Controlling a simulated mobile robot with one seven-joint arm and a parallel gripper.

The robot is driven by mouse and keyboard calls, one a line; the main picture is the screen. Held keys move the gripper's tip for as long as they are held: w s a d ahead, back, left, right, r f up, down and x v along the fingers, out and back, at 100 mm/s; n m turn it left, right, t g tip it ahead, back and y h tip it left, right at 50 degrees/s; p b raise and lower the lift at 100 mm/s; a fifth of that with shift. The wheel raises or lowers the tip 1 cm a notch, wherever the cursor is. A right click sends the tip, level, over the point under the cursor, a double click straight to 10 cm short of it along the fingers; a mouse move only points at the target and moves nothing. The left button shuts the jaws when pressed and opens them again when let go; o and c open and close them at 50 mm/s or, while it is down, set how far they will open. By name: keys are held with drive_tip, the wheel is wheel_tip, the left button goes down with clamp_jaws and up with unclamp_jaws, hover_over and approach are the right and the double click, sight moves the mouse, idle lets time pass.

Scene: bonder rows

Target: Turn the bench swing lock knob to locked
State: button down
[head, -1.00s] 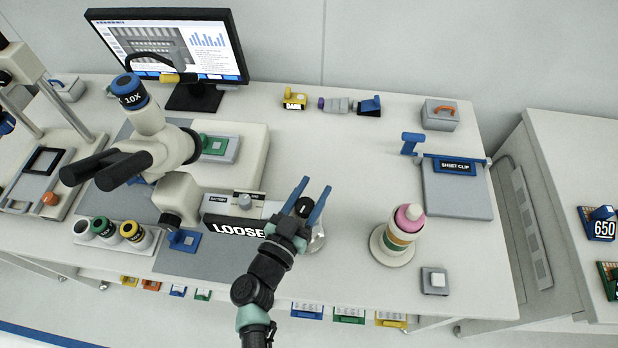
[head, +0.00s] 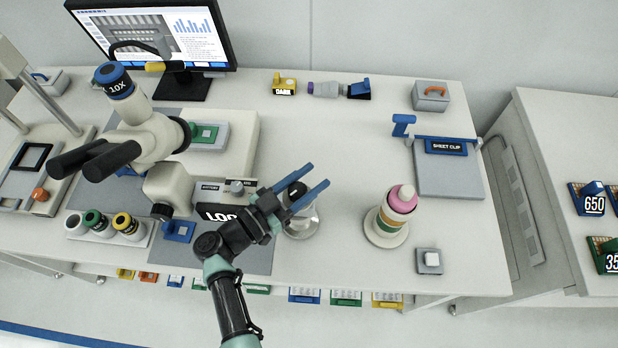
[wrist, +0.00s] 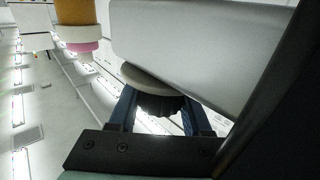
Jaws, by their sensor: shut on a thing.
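The black round knob (head: 297,189) sits between the two blue fingers of my gripper (head: 306,189), which is shut on it. A small white mark shows on the knob's top; I cannot read its setting. In the wrist view the dark ribbed knob (wrist: 160,104) is between the fingers (wrist: 158,115), against a pale disc (wrist: 146,82) and a grey block (wrist: 195,45).
The pink-topped stack (head: 396,212) stands to the right, and the microscope (head: 140,140) to the left. A grey button box (head: 429,261) lies front right. The bench middle behind my gripper is clear.

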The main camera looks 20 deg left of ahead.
drive_tip(key=shift+c, duration=1.7)
unclamp_jaws()
drive_tip(key=b+v, duration=0.3)
drive_tip(key=v, duration=1)
